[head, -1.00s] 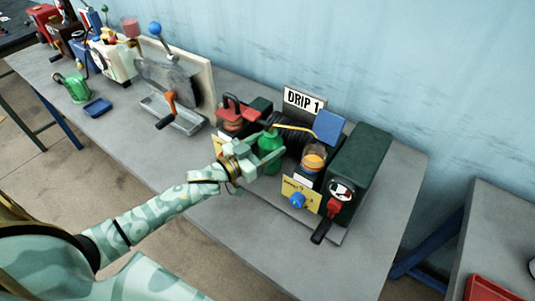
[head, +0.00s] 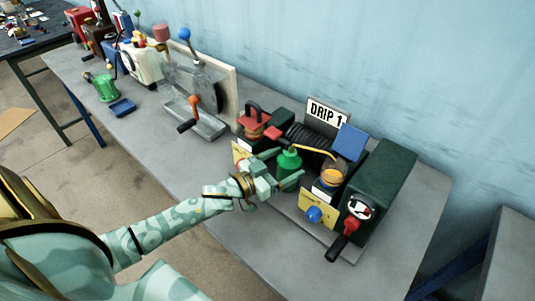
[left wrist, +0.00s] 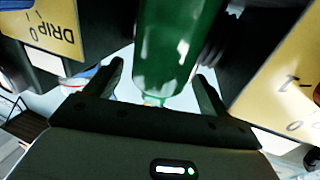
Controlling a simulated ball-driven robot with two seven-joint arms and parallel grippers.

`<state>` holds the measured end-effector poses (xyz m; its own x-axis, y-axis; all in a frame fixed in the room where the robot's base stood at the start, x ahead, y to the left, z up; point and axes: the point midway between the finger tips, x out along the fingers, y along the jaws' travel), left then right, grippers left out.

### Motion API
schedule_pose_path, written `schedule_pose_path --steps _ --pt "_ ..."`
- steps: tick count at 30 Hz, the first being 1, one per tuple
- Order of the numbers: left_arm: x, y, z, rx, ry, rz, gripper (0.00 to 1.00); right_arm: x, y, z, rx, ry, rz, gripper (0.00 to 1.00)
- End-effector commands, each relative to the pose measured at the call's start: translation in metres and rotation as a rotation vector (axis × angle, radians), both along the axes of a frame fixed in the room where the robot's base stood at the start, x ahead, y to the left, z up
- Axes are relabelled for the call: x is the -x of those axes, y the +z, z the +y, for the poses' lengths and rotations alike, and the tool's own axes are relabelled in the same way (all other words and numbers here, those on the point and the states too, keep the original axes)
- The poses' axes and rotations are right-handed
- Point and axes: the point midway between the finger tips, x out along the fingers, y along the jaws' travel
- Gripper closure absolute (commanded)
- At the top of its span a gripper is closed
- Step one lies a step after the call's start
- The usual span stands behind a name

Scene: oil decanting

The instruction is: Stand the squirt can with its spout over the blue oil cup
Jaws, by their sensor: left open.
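The squirt can (head: 289,164) is green with a thin yellow spout. It stands upright at the front of the drip machine, spout pointing right. The spout's tip appears to be over the oil cup (head: 333,177), a clear cup with amber contents and a raised blue lid (head: 351,139). My left gripper (head: 287,170) is open, with one finger on each side of the can. In the left wrist view the can's green body (left wrist: 172,45) lies between the spread fingers (left wrist: 160,85), with gaps at both sides. The can's base is hidden in the head view. My right gripper is out of view.
A second cup with a red lid (head: 256,112) is left of the can. A dark green housing (head: 385,190) with a red-knobbed lever stands at the right. A cranked machine (head: 195,95) and a green can-like item (head: 105,88) stand further left. The front bench strip is clear.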

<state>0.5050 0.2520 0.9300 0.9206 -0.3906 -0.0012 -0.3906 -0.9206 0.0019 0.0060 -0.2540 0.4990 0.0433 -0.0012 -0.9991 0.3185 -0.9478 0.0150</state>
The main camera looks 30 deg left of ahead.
Motion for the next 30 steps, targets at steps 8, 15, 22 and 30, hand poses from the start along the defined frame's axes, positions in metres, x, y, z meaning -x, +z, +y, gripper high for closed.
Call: schedule_pose_path --steps 8,15,22,30 --pt "0.060 0.001 0.025 -0.002 0.000 0.004 0.19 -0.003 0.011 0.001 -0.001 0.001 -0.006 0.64" --pt "0.096 0.000 0.040 -0.001 -0.001 0.002 0.19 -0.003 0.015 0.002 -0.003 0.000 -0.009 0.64" --pt "0.102 0.001 0.043 -0.002 0.000 -0.001 0.19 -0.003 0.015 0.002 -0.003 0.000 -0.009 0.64" --pt "0.101 0.000 0.043 -0.001 0.000 0.000 0.19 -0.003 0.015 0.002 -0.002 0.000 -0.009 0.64"
